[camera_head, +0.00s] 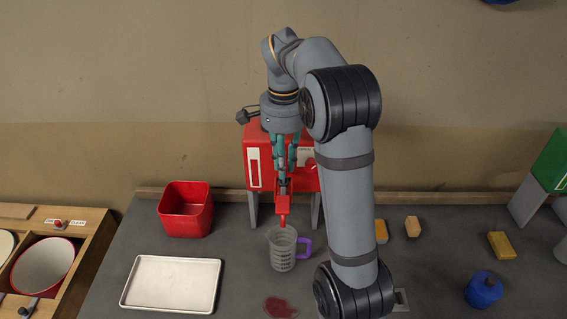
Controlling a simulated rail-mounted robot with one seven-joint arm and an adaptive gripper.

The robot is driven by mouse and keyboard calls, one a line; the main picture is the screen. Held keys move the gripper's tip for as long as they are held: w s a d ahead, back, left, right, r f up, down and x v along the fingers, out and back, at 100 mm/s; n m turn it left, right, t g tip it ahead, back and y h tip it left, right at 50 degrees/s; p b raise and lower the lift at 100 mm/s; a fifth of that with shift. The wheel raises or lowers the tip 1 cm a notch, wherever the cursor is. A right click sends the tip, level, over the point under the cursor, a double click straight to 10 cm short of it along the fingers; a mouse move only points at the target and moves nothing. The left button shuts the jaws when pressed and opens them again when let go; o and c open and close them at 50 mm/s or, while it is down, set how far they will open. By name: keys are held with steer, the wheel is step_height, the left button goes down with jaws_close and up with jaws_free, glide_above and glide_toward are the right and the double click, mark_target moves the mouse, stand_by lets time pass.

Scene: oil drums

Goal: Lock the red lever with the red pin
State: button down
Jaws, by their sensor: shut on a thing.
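A red drum (266,163) stands on grey legs at the back of the table. Its red tap (283,214) points down over a clear measuring jug with a purple handle (283,254). My gripper (284,184) points down in front of the drum, just above the tap. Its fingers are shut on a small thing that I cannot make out. I cannot tell the red lever and the red pin apart here. The fingers and my arm hide part of the drum and the top of the tap.
A red bin (185,210) and a white tray (171,284) are at left. A red puddle (280,307) lies in front of the jug. Yellow blocks (501,245), a blue container (483,290) and a green drum (552,160) are at right.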

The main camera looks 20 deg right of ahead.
steer(key=shift+f+b, duration=1)
steer(key=shift+f, duration=0.1)
stand_by(0.6)
steer(key=c, duration=1.5)
jaws_free()
steer(key=shift+c, duration=0.2)
step_height(320, 180, up, 11)
steer(key=shift+d+f, duration=0.1)
steer(key=shift+r, duration=0.6)
steer(key=shift+f, duration=0.15)
